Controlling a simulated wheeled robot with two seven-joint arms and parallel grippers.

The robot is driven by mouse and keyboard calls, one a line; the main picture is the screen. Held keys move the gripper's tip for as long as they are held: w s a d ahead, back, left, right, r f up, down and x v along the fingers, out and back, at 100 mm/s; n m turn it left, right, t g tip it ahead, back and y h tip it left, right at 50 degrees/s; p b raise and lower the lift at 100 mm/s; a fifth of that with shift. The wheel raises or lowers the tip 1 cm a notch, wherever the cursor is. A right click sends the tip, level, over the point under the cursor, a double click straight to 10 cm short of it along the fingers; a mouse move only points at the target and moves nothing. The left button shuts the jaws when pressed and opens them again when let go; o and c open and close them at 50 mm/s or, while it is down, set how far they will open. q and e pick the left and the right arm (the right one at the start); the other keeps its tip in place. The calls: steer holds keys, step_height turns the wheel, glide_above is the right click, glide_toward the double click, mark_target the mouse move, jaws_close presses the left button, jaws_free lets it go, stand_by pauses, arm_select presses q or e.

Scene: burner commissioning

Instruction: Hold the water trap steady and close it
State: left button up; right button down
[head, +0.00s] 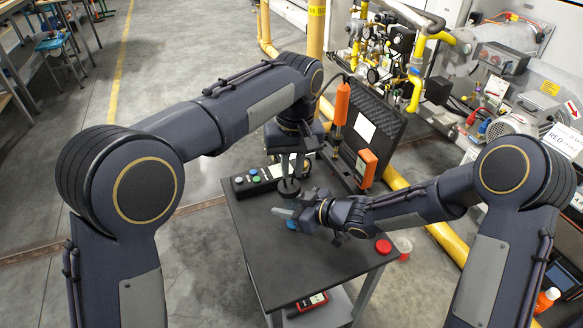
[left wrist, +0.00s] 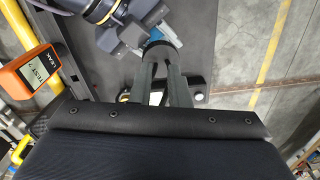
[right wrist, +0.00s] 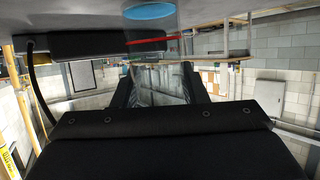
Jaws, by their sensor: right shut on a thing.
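The clear water trap (right wrist: 160,80) shows between the fingers of my right gripper (right wrist: 160,92), which is shut on it. In the head view my right gripper (head: 297,214) reaches in sideways over the black table, and the trap's outline is small and unclear. A round black cap (head: 288,187) is above it, at the fingertips of my left gripper (head: 289,179), which points down. In the left wrist view the cap (left wrist: 157,45) lies at the tips of my left fingers (left wrist: 160,56). Whether those fingers grip it, and whether the cap touches the trap, I cannot tell.
A blue round thing (head: 292,225) is under my right gripper. A red cap (head: 383,247) and a clear cup (head: 403,246) stand at the table's right edge. An open black case (head: 378,118) with orange instruments is behind. The table's front half (head: 300,265) is clear.

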mark_target(289, 185)
arm_select(q)
steer(key=o, duration=0.5)
steer(key=shift+n, duration=0.4)
steer(key=shift+c, duration=0.2)
steer(key=o, duration=0.5)
steer(key=n, duration=0.3)
steer(key=shift+w+a+r, duration=0.1)
steer(key=shift+w+a, duration=0.05)
steer(key=shift+w, duration=0.05)
steer(key=shift+o, duration=0.5)
steer(key=n, duration=0.3)
steer(key=shift+w+a+r+n+h, duration=0.2)
steer(key=shift+a+r+n+h, duration=0.1)
steer(key=shift+r+h, duration=0.1)
steer(key=n, duration=0.2)
steer(key=r+n, duration=0.1)
steer(key=n, duration=0.1)
steer(key=shift+w+a+r+h, duration=0.1)
steer(key=shift+w+a+h, duration=0.15)
steer(key=shift+a+h, duration=0.1)
steer(key=f, duration=0.8)
steer(key=shift+d, duration=0.35)
